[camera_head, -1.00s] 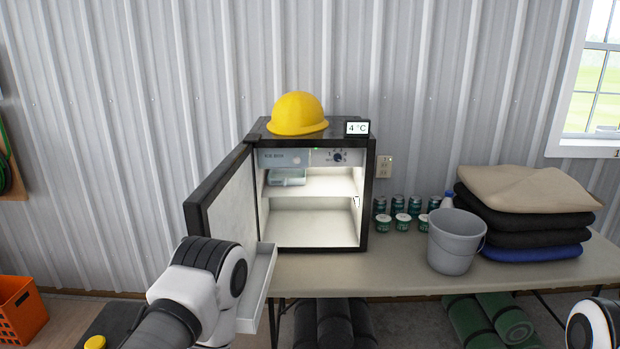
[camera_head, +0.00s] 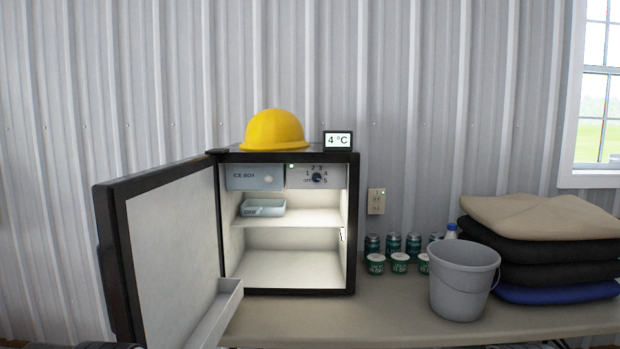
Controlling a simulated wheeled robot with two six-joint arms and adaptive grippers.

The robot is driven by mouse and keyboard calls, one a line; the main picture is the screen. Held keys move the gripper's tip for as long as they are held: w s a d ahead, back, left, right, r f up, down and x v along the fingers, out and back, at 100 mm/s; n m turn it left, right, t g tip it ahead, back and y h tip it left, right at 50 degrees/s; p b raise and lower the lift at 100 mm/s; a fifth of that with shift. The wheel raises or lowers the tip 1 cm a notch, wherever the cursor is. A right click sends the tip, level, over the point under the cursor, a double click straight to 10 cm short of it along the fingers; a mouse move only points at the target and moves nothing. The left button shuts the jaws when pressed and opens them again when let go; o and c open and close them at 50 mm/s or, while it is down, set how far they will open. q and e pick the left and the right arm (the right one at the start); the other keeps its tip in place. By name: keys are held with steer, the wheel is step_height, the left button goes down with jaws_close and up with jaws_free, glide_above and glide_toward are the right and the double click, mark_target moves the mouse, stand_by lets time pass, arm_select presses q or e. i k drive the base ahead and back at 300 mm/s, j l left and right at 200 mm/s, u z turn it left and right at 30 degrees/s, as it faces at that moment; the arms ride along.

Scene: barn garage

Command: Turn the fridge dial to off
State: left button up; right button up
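The small black fridge (camera_head: 352,225) stands on the table with its door (camera_head: 165,255) swung wide open to the left. Its dial (camera_head: 317,177) is a dark knob on the control panel at the top right inside, with OFF and numbers printed around it. The exact setting is too small to tell. A small green light shows above the panel's left edge. The display (camera_head: 338,140) on top reads 4 °C. Neither of my grippers is in view; only a bit of dark arm shows at the bottom left edge.
A yellow hard hat (camera_head: 275,130) sits on the fridge. An ice box compartment (camera_head: 255,177) is beside the dial panel, with a tray (camera_head: 263,208) on the shelf below. Cans (camera_head: 392,243), a grey bucket (camera_head: 463,280) and folded blankets (camera_head: 540,217) stand to the right on the table (camera_head: 380,318).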

mark_target(316, 177)
steer(key=i+l, duration=0.7)
steer(key=l, duration=0.2)
steer(key=i+l, duration=0.35)
steer(key=l, duration=0.15)
steer(key=i+j+u, duration=0.05)
